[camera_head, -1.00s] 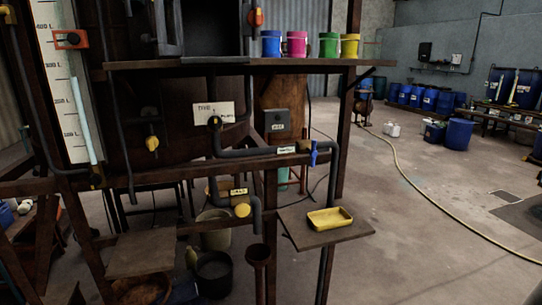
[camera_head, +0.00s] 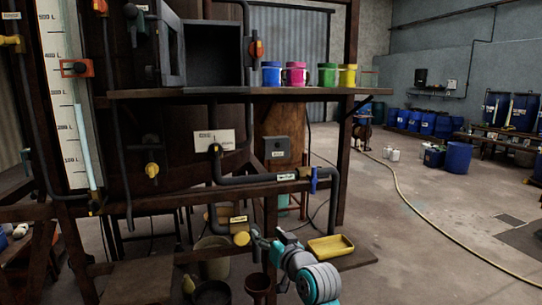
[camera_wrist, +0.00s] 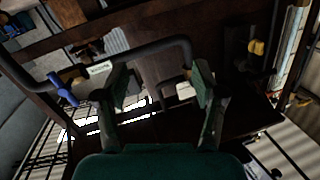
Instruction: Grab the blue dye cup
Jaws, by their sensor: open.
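The blue dye cup (camera_head: 271,75) stands upright on the shelf (camera_head: 225,92), at the left end of a row of cups, right of an open dark box. My gripper (camera_head: 256,238) is low in the head view, in front of the lower pipes and well below the shelf, apart from the cup. In the wrist view my gripper (camera_wrist: 160,84) has its two fingers spread, with nothing held between them. The blue cup cannot be made out in the wrist view.
Pink (camera_head: 295,74), green (camera_head: 327,75) and yellow (camera_head: 347,76) cups stand right of the blue one. The open box (camera_head: 213,53) is at its left. Pipes with a blue valve (camera_head: 313,180) run under the shelf. A yellow tray (camera_head: 331,246) sits beside my arm.

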